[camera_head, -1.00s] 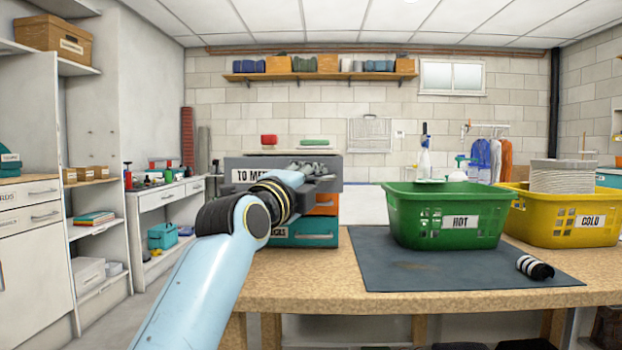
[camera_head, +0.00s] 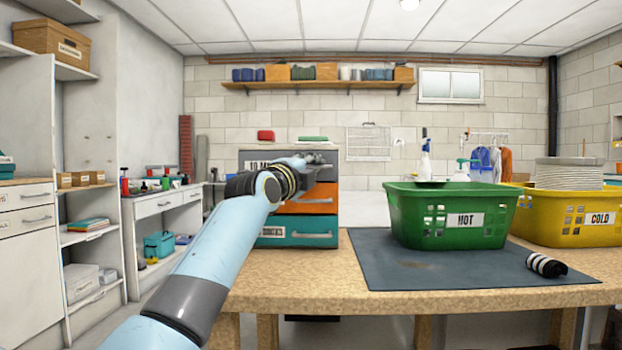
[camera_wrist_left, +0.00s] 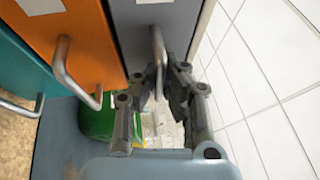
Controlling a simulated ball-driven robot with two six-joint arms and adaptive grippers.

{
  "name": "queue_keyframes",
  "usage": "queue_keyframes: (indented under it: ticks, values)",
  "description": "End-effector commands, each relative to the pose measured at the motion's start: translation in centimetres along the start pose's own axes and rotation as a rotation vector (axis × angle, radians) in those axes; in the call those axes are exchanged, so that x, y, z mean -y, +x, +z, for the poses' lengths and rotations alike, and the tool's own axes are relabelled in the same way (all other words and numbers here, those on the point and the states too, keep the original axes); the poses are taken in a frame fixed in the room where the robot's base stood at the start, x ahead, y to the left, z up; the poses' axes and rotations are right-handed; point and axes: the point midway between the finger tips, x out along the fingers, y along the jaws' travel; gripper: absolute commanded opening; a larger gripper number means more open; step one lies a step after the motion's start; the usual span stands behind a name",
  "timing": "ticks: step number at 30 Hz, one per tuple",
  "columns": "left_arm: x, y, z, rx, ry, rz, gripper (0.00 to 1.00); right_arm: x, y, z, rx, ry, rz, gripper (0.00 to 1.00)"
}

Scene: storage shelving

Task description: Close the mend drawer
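The mend drawer (camera_head: 258,162) is the grey top drawer of a small three-drawer unit on the bench, its label partly hidden by my arm. Its front looks nearly in line with the orange drawer (camera_head: 315,205) and teal drawer (camera_head: 285,235) below; a small gap cannot be ruled out. My left gripper (camera_head: 322,162) is at this front. In the left wrist view, the grey front (camera_wrist_left: 165,25) carries a metal bar handle (camera_wrist_left: 156,45). The left gripper (camera_wrist_left: 160,88) has its fingers closed in on both sides of this handle. My right gripper is not in view.
A green basket marked HOT (camera_head: 450,215) and a yellow basket marked COLD (camera_head: 570,222) stand to the right. A striped roll (camera_head: 545,265) lies on the dark mat (camera_head: 430,272). White shelving (camera_head: 90,235) stands at left.

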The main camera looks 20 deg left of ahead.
Motion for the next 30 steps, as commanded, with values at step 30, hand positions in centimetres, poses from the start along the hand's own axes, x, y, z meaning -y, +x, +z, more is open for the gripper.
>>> queue_keyframes:
  ticks: [30]
  values:
    - [-0.39,-0.12,0.13,0.0,0.003,0.008,0.18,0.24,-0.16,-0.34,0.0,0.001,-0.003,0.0]
